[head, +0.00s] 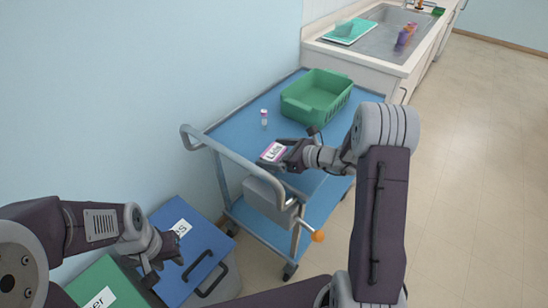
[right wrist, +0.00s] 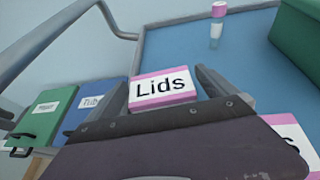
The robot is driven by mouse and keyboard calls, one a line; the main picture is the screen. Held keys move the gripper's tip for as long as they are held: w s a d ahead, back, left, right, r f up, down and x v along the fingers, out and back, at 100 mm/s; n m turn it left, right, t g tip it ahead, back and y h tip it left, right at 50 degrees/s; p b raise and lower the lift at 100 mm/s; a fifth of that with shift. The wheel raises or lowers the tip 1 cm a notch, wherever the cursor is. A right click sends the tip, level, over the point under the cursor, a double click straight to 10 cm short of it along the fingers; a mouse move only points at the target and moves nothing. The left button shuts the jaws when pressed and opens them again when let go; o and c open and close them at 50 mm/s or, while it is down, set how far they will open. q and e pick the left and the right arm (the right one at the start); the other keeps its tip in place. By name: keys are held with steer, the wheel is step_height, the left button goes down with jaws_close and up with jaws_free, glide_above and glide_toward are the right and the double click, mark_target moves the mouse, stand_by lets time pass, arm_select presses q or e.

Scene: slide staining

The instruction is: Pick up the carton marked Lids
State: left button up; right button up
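The Lids carton (head: 273,152) is small and white with pink edges, at the left part of the blue cart top. In the right wrist view the Lids carton (right wrist: 162,88) sits between the two fingers of my right gripper (right wrist: 165,84), its label facing the camera.
A second pink-edged carton (right wrist: 296,140) shows in part at the lower right. A pink-capped vial (head: 264,118) and green basket (head: 317,96) stand on the cart (head: 235,130). A rail (head: 230,155) runs along its near end. A blue box (head: 195,235) and green box (head: 105,285) stand lower left.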

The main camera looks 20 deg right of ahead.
mark_target(276, 152)
steer(key=c, duration=1.1)
steer(key=r, duration=0.1)
steer(key=r+p, duration=0.1)
steer(key=r, duration=0.2)
steer(key=shift+d+r, duration=0.3)
steer(key=shift+r, duration=0.1)
steer(key=s+d+r, duration=0.2)
steer(key=d, duration=0.1)
steer(key=s+d+r+p, duration=0.1)
steer(key=s+d+r, duration=0.1)
steer(key=d, duration=0.1)
steer(key=s+d+r+p, duration=0.1)
steer(key=s+d+r, duration=0.1)
steer(key=d, duration=0.1)
steer(key=shift+s+d+r, duration=0.1)
steer(key=shift+d, duration=0.05)
